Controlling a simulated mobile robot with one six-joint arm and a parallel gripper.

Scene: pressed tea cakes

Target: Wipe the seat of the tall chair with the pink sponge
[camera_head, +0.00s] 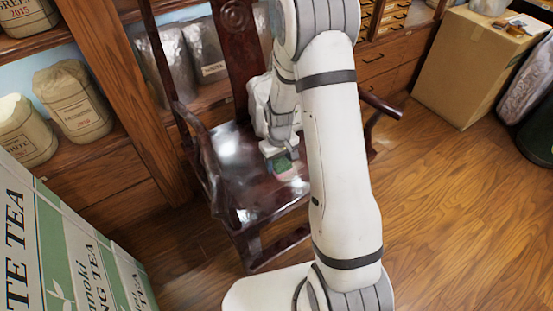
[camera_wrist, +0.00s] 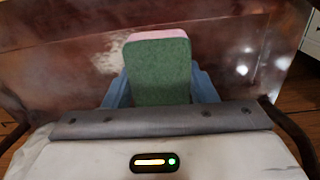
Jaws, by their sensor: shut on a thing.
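The tall chair is dark, glossy wood with a carved back and armrests. Its seat (camera_head: 245,190) is in the middle of the head view and fills the background of the wrist view (camera_wrist: 60,75). The sponge (camera_wrist: 160,75) has a green face and a pink far edge. My gripper (camera_wrist: 161,88) has blue-grey fingers shut on the sponge's two sides. In the head view, my gripper (camera_head: 279,158) is low over the right part of the seat. The sponge (camera_head: 284,165) there seems to be at the seat surface; I cannot tell whether it touches. My arm hides part of the chair.
Shelves with tea bags (camera_head: 72,105) stand at the left. A large tea carton (camera_head: 60,245) is at the lower left. A cardboard box (camera_head: 475,65) stands at the upper right, beside a drawer cabinet (camera_head: 395,45). The wooden floor (camera_head: 450,210) at the right is clear. Armrests flank the seat.

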